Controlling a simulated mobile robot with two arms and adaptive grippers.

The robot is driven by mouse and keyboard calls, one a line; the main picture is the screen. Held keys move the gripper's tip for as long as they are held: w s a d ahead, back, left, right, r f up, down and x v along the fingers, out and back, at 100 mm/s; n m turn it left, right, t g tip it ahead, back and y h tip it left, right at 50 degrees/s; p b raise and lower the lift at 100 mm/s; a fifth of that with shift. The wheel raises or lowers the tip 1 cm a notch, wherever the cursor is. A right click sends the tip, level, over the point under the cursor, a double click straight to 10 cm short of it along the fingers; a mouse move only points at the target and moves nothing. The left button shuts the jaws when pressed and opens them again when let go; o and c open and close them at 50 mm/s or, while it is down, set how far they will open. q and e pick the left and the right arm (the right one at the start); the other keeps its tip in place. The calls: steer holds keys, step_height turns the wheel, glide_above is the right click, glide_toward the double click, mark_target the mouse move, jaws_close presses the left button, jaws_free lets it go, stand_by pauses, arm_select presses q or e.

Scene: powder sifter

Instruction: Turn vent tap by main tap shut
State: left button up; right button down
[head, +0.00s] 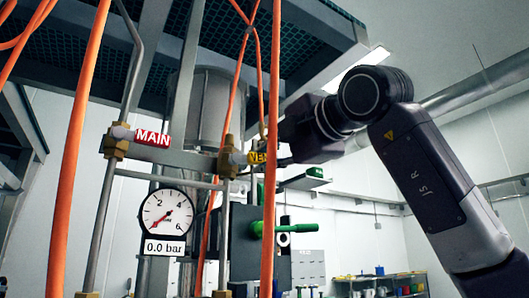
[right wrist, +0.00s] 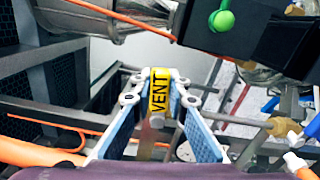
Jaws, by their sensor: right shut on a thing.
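The vent tap has a yellow VENT handle (head: 258,157) on a brass valve body (head: 231,157) in the head view. My right gripper (head: 277,150) is at the handle's right end. In the right wrist view, the yellow VENT handle (right wrist: 160,95) lies between the two blue-padded fingers of my right gripper (right wrist: 161,86), which are shut on it. The main tap's red MAIN handle (head: 153,138) points right from its brass body (head: 117,141), roughly in line with the horizontal pipe. My left gripper is not in view.
A round gauge (head: 167,212) reads near zero above a 0.0 bar display (head: 164,248). Orange hoses (head: 80,130) hang in front. A green handle (head: 283,228) sticks out below the vent tap. Grey pipes and a metal vessel (head: 208,105) stand close behind.

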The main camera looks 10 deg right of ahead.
steer(key=shift+w+a+f, duration=0.1)
steer(key=shift+a+f, duration=0.1)
steer(key=shift+f, duration=0.35)
steer(key=shift+f+m+b, duration=0.2)
steer(key=shift+m+b, duration=0.4)
steer(key=shift+m, duration=0.3)
steer(key=shift+d, duration=0.1)
steer(key=c, duration=1.8)
jaws_free()
steer(key=shift+r, duration=0.1)
steer(key=shift+c, duration=0.2)
steer(key=shift+s+d+r, duration=0.1)
steer(key=shift+s, duration=0.1)
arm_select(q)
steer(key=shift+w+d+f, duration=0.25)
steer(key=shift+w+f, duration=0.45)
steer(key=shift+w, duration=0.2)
arm_select(e)
steer(key=v, duration=1.1)
steer(key=shift+s, duration=0.3)
